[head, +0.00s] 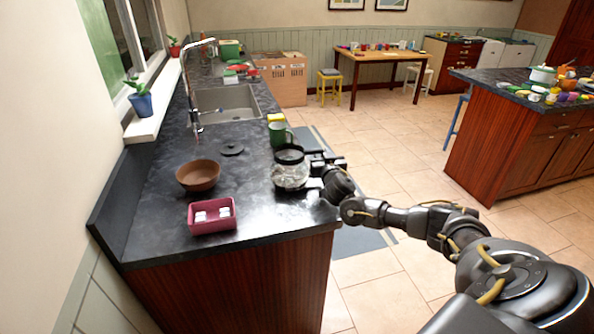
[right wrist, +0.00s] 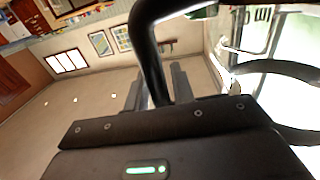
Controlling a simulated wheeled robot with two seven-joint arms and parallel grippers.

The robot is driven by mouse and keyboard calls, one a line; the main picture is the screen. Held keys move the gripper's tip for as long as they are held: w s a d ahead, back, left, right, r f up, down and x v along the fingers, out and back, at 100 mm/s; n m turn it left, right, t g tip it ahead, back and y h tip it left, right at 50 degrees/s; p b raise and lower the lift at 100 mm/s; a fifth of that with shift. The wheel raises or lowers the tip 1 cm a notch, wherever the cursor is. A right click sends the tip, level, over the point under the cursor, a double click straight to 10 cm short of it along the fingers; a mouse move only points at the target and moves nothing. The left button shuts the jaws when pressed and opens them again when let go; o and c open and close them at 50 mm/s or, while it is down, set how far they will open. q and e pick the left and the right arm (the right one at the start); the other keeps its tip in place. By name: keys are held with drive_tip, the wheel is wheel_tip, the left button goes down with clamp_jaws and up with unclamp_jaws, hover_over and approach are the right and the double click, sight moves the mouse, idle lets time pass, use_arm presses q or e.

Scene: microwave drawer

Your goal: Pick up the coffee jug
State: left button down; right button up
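The coffee jug (head: 290,174) is clear glass with a black rim, upright at the right edge of the dark counter (head: 250,215). I cannot tell whether its base touches the counter. My right gripper (head: 318,170) reaches it from the right. In the right wrist view, the jug's black curved handle (right wrist: 146,40) passes between the two fingers of the right gripper (right wrist: 159,85). The fingers lie close on both sides of the handle and look shut on it. My left gripper is in no view.
A green mug (head: 278,135) stands just behind the jug. A brown bowl (head: 198,176), a pink tray (head: 212,226) with white items and a black disc (head: 232,149) lie to its left. The sink (head: 226,103) is farther back. Open floor lies right of the counter.

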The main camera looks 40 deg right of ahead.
clamp_jaws()
idle(1.0)
drive_tip(key=shift+r, duration=0.1)
